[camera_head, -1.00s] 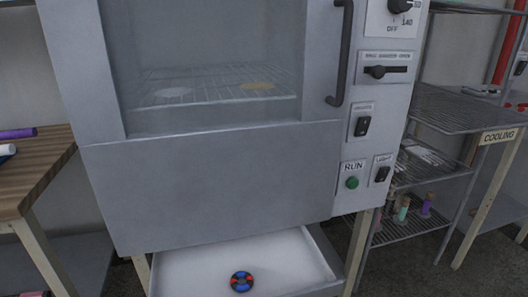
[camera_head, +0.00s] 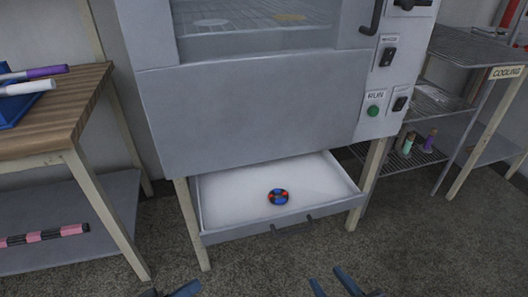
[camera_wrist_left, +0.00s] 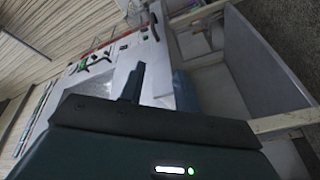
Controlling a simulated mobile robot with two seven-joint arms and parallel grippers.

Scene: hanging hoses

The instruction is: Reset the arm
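My left gripper (camera_head: 170,292) shows only its blue fingertips at the bottom edge of the head view. In the left wrist view, its two fingers (camera_wrist_left: 158,88) stand apart with nothing seen between them. My right gripper (camera_head: 332,285) also shows only its blue fingertips at the bottom edge, spread apart and with nothing visible between them. The rest of both arms is out of the head view. Both grippers appear below the open drawer in the picture.
A white-lined drawer (camera_head: 235,192) is open under the grey oven (camera_head: 255,115), with a small red-and-blue round object (camera_head: 278,197) in it. A wooden table (camera_head: 60,125) stands left; a wire rack (camera_head: 445,100) stands right. The carpet (camera_head: 420,255) in front is clear.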

